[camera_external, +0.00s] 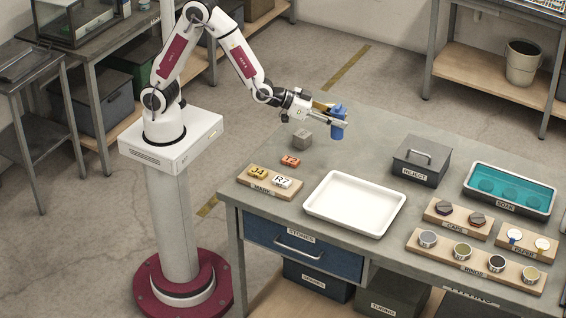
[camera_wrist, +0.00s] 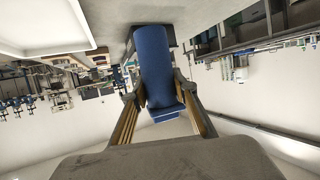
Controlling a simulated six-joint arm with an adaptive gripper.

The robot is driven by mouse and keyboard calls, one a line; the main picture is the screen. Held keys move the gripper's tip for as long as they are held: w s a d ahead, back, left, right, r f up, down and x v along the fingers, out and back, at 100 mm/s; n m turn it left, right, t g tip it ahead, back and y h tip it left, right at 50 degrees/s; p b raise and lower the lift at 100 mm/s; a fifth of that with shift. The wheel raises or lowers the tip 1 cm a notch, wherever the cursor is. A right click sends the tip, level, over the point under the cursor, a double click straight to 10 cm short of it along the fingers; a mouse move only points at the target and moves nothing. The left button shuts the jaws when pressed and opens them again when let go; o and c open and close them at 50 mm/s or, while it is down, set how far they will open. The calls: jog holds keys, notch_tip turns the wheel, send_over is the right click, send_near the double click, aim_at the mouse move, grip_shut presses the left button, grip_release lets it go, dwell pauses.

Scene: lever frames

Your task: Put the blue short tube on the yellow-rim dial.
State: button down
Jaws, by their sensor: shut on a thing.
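My gripper (camera_external: 333,119) is shut on the blue short tube (camera_external: 338,125) and holds it in the air above the back left of the bench, near a grey cube. In the wrist view the blue tube (camera_wrist: 154,65) sits between the two fingers (camera_wrist: 157,100). On the small board at the right are two white-faced discs; the right one has a yellow mark (camera_external: 541,244), the left one a blue mark. It is too small to tell whether this is the yellow-rim dial. My gripper is far to the left of it.
A white tray (camera_external: 354,204) lies mid-bench.

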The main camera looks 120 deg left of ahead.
jog(key=s+a+r+n+g+y, duration=0.2)
jog(key=s+a, duration=0.5)
jog(key=a, duration=0.5)
jog(key=s+a+r+n+g+y, duration=0.2)
jog(key=s+a, duration=0.5)
jog(key=a, duration=0.5)
jog(key=n+g+y, duration=0.1)
jog(key=n+y, duration=0.1)
jog(key=n, duration=0.1)
jog(key=shift+g, duration=0.4)
notch_tip(320, 180, down, 6)
jog(key=shift+f, duration=0.15)
jog(key=shift+f, duration=1.85)
jog(key=shift+f, duration=0.2)
